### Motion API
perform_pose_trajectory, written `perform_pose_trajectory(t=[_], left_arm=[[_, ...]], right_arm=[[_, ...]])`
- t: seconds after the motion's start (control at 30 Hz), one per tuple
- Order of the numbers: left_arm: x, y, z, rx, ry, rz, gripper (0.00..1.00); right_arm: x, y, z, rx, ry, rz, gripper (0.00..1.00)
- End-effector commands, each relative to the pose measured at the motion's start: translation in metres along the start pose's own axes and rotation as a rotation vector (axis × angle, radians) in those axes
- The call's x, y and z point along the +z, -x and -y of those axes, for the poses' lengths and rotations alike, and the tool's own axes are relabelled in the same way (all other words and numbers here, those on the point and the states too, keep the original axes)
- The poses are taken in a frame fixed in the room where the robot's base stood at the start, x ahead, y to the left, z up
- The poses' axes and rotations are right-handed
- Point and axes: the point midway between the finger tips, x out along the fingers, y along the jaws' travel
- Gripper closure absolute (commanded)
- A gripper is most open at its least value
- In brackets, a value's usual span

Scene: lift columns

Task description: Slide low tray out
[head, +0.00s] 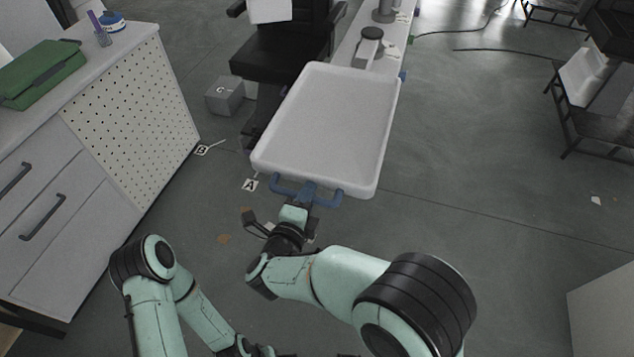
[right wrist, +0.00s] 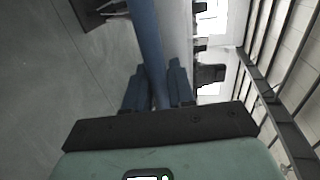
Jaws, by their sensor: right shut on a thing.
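The low tray (head: 330,125) is a shallow, empty white tray with a raised rim, ahead of me in the head view. A blue handle (head: 328,200) sticks out from its near edge. My right gripper (head: 306,192) is at the middle of this handle and is shut on it. In the right wrist view the fingers of the right gripper (right wrist: 158,88) stand on both sides of the blue handle bar (right wrist: 147,40). My left arm is folded at the lower left of the head view. Its gripper is at the bottom edge and its fingers cannot be made out.
A white cabinet (head: 75,215) with a green case (head: 42,73) on top stands at the left. A black chair (head: 285,52) and a grey box (head: 225,95) are left of the tray. A narrow light table (head: 352,45) lies behind it. The floor at the right is mostly clear.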

Motion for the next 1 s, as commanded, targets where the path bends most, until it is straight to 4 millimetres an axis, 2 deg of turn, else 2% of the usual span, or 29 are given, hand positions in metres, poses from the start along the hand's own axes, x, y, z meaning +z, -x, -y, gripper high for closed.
perform_pose_trajectory(t=[0.03, 0.1, 0.2, 0.57, 0.6, 0.63, 0.67, 1.0], left_arm=[[0.0, -0.007, 0.003, -0.001, 0.0, 0.002, 0.57], [0.0, -0.011, 0.004, -0.001, 0.001, 0.002, 0.57], [0.0, -0.014, 0.005, -0.001, 0.001, 0.003, 0.57], [0.0, -0.014, 0.005, -0.001, 0.001, 0.003, 0.57], [0.0, -0.014, 0.005, -0.001, 0.001, 0.003, 0.57], [0.0, -0.014, 0.005, -0.001, 0.001, 0.003, 0.57], [0.0, -0.014, 0.005, -0.001, 0.001, 0.003, 0.57], [0.0, -0.015, 0.005, -0.001, 0.001, 0.003, 0.57]], right_arm=[[0.001, 0.014, -0.006, 0.004, 0.0, 0.007, 1.0], [0.001, 0.028, -0.009, 0.005, 0.001, 0.006, 1.0], [0.001, 0.041, -0.01, 0.004, 0.002, 0.005, 1.0], [-0.001, 0.046, -0.009, 0.001, 0.004, 0.0, 1.0], [-0.001, 0.045, -0.009, 0.001, 0.003, 0.0, 0.7], [-0.001, 0.045, -0.009, 0.001, 0.003, 0.0, 0.6], [-0.001, 0.045, -0.009, 0.001, 0.003, 0.0, 0.58], [0.0, 0.051, -0.008, 0.0, 0.001, 0.001, 0.58]])
